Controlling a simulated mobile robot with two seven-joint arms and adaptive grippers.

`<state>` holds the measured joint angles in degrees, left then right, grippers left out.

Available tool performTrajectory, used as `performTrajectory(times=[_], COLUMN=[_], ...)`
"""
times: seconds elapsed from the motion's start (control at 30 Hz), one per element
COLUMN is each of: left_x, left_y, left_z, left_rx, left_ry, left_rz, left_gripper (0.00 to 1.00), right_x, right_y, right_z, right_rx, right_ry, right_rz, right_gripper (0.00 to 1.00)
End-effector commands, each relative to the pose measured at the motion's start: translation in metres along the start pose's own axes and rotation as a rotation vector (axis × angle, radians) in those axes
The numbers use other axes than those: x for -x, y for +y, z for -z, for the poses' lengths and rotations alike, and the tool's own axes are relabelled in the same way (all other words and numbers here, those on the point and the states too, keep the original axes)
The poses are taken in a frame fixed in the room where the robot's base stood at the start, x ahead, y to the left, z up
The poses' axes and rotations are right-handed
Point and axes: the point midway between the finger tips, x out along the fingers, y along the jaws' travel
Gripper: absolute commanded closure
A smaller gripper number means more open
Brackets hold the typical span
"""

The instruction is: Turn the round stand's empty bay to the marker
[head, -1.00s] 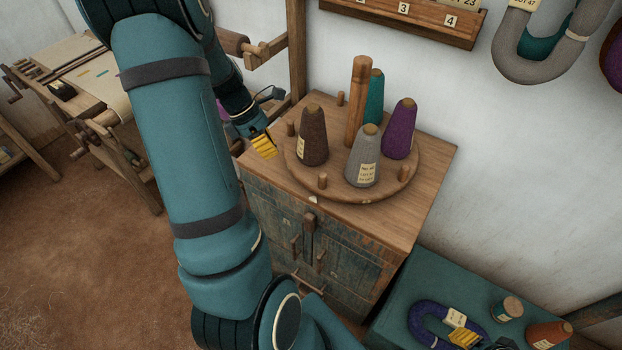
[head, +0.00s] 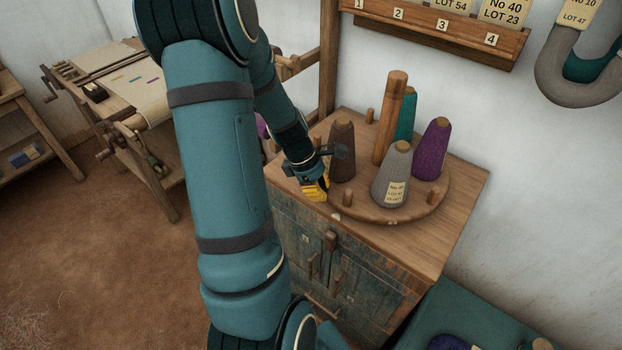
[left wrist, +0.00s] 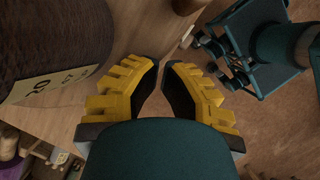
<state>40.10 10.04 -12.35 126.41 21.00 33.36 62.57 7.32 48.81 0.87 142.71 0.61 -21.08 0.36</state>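The round wooden stand (head: 415,212) sits on a cabinet, with a central post (head: 390,120) and short pegs. It holds a brown cone (head: 341,155), a grey cone (head: 390,178), a purple cone (head: 431,152) and a teal cone (head: 406,110). The bay at its back left, behind the brown cone, looks empty. A small pale mark shows at the front rim; I cannot tell whether it is the marker. My left gripper (head: 316,190) is at the stand's front left, beside the brown cone. In the left wrist view its fingers (left wrist: 164,68) are slightly apart, with nothing between them.
The cabinet (head: 455,205) has bare top at the right. A numbered rack (head: 430,38) and a grey skein (head: 575,92) hang on the wall. A green surface (head: 470,315) lies at lower right. A loom-like table (head: 130,95) stands at the left.

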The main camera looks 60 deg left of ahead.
Motion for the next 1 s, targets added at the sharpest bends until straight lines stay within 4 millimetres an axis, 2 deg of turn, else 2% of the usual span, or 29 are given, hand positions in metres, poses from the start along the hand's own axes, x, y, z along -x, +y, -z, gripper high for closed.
performTrajectory(times=[0.03,0.1,0.3,1.0], left_x=[0.000,-0.003,-0.008,-0.009], left_y=[0.001,0.001,0.000,0.004], left_z=[-0.010,-0.018,-0.030,-0.033], left_rx=[-0.007,-0.007,-0.004,0.021], left_ry=[-0.002,-0.001,-0.001,-0.001], left_rz=[-0.002,-0.002,-0.002,-0.011], left_gripper=[1.00,1.00,1.00,1.00], right_x=[0.002,0.003,0.003,0.006], right_y=[-0.001,-0.001,-0.001,-0.003], right_z=[0.001,0.001,0.001,0.003], right_rx=[0.001,0.001,0.000,-0.001], right_ry=[0.001,0.002,0.003,0.007], right_rz=[0.000,0.000,0.000,0.000], right_gripper=[0.53,0.53,0.53,0.53])
